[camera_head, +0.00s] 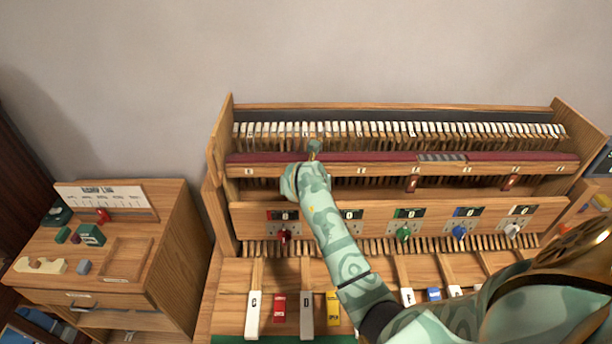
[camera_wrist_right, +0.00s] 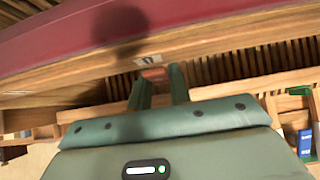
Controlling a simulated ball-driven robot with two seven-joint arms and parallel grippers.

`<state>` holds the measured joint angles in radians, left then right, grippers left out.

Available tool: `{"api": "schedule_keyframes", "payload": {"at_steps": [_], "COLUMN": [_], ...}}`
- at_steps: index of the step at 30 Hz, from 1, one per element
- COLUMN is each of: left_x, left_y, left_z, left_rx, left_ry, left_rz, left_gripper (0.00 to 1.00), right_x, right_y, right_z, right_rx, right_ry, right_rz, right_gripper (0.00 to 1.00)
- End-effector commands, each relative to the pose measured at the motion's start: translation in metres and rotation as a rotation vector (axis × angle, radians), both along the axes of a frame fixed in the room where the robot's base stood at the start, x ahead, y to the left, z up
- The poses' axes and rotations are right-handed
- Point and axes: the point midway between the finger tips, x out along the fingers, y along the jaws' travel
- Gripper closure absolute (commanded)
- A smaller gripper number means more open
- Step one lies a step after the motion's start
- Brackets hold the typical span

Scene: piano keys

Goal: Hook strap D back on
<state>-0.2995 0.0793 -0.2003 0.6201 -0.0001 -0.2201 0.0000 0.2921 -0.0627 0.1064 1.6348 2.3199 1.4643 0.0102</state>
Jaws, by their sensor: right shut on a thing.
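My right gripper (camera_head: 313,152) reaches up to the red felt rail of the piano action. In the right wrist view, its two green fingers (camera_wrist_right: 162,88) are shut on a small reddish-brown strap end (camera_wrist_right: 155,74). The strap end is just below a small letter plate (camera_wrist_right: 147,60) on the wooden rail; I cannot read the letter surely. Whether the strap touches a hook is hidden. Two other reddish-brown straps, one (camera_head: 412,183) right of centre and one (camera_head: 508,182) farther right, hang below the rail. My left gripper is out of view.
The red felt rail (camera_head: 270,158) runs below the row of hammers (camera_head: 270,130). Below is a wooden panel with coloured knobs, including green (camera_head: 403,234) and blue (camera_head: 460,232). Loose keys (camera_head: 254,312) lie in front. A side cabinet (camera_head: 150,265) holds small blocks at left.

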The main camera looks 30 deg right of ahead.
Motion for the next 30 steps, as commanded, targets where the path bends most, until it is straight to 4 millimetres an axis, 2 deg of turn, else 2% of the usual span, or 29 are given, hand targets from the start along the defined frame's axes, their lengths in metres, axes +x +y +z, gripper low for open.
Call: {"api": "schedule_keyframes", "payload": {"at_steps": [6,19,20,21,22,30], "left_x": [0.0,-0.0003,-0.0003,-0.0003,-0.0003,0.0], "left_y": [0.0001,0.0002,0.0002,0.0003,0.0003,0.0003], "left_z": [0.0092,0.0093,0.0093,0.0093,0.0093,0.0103], "left_rx": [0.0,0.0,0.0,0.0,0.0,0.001], "left_ry": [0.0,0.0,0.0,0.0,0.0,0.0], "left_rz": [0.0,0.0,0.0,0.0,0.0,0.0], "left_gripper": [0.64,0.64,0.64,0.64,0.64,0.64], "right_x": [-0.0008,-0.0008,-0.0008,-0.0008,-0.0008,-0.0007], "right_y": [0.0001,0.0003,0.0003,0.0003,0.0004,0.0009], "right_z": [0.0015,0.0006,0.0006,0.0006,0.0007,0.0017], "right_rx": [0.022,0.025,0.025,0.025,0.025,0.025], "right_ry": [0.036,0.041,0.041,0.041,0.041,0.041], "right_rz": [0.0,0.0,0.0,0.0,0.0,0.0], "right_gripper": [1.0,1.0,0.72,0.61,0.58,0.58]}}
